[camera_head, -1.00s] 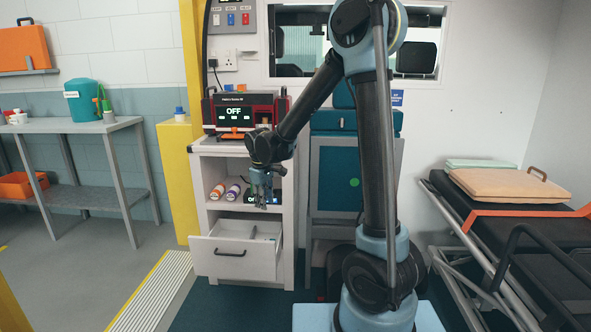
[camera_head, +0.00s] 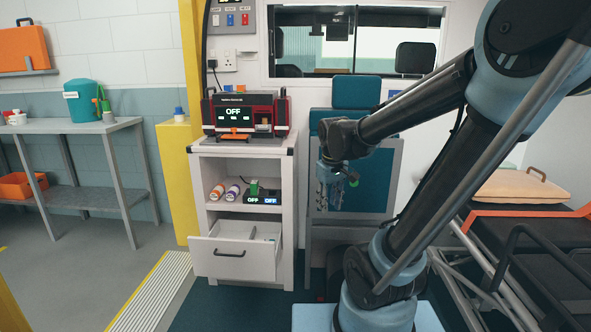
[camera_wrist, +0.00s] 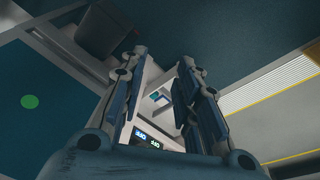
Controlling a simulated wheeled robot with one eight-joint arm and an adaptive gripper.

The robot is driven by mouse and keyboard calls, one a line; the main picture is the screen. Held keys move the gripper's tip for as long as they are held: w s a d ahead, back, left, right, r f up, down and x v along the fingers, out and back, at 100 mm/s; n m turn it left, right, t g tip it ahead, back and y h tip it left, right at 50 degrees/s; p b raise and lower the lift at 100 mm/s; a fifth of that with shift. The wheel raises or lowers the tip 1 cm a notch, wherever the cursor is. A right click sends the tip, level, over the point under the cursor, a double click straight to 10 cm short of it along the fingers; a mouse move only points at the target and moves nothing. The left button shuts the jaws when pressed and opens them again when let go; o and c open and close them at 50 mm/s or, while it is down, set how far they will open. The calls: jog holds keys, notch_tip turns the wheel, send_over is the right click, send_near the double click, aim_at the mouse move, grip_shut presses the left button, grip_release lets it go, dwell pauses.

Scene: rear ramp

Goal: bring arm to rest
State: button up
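My gripper (camera_head: 338,186) hangs pointing down in front of the blue seat, to the right of the white cabinet (camera_head: 291,200). It is apart from everything around it. In the wrist view my gripper (camera_wrist: 164,68) shows its two fingers spread apart with nothing between them. Past the fingers, the open drawer (camera_wrist: 158,98) and the lit display on the cabinet shelf (camera_wrist: 147,138) show below.
The cabinet drawer (camera_head: 232,257) stands open. A device reading OFF (camera_head: 243,112) sits on the cabinet top. The blue seat (camera_head: 356,93) is behind my arm. A stretcher (camera_head: 545,240) fills the right side.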

jog(key=s+d+f+m, duration=0.2)
jog(key=s+d+f, duration=0.1)
jog(key=s, duration=0.4)
jog(key=s+d+f+m, duration=0.2)
jog(key=s+d+m, duration=0.1)
jog(key=s+d, duration=0.2)
jog(key=shift+s+f, duration=0.4)
jog(key=shift+s, duration=0.5)
jog(key=shift+d, duration=0.1)
jog(key=shift+w+f, duration=0.2)
jog(key=shift+w, duration=0.25)
dwell(0.5)
jog(key=c, duration=0.3)
jog(key=shift+s, duration=0.2)
jog(key=shift+c, duration=0.2)
